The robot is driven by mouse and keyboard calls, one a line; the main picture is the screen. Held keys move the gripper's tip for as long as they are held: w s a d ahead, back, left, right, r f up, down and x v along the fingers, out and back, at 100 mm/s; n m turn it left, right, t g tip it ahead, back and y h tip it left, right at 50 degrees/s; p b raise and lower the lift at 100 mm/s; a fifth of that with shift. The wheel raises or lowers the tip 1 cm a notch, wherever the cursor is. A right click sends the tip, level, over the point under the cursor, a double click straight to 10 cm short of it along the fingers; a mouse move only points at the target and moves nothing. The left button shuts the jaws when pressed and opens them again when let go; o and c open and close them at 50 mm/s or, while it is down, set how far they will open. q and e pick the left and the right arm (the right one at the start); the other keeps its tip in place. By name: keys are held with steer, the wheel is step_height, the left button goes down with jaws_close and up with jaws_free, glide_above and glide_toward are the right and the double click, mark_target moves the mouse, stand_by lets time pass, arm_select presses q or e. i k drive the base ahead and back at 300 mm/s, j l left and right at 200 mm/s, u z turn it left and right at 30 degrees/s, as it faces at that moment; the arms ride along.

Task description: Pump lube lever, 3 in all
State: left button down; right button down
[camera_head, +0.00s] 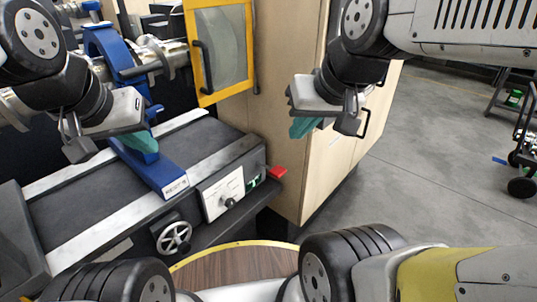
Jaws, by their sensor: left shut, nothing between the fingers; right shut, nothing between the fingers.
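A grey and blue lathe-like machine fills the left side. On its front a white panel (222,194) carries a small dark knob. A small green handle (254,183) sticks out just right of that panel, and a red block (278,172) sits at the corner beyond it. I cannot tell for sure which part is the lube lever. My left gripper (138,141) is shut and empty, in front of the blue upright of the machine. My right gripper (303,128) is shut and empty, in front of the wooden cabinet, above and right of the red block. Neither visibly touches the machine.
A handwheel (174,238) sits low on the machine front. A yellow-framed guard (219,47) stands behind. The wooden cabinet (318,170) borders the machine on the right. Grey floor (440,150) is open farther right, with a wheeled cart (524,160) at the edge.

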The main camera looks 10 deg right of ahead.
mark_target(277, 171)
steer(key=i+z, duration=0.1)
steer(key=z, duration=0.3)
steer(key=i+z, duration=0.1)
steer(key=z, duration=0.65)
steer(key=i+j+z, duration=0.1)
steer(key=z, duration=0.3)
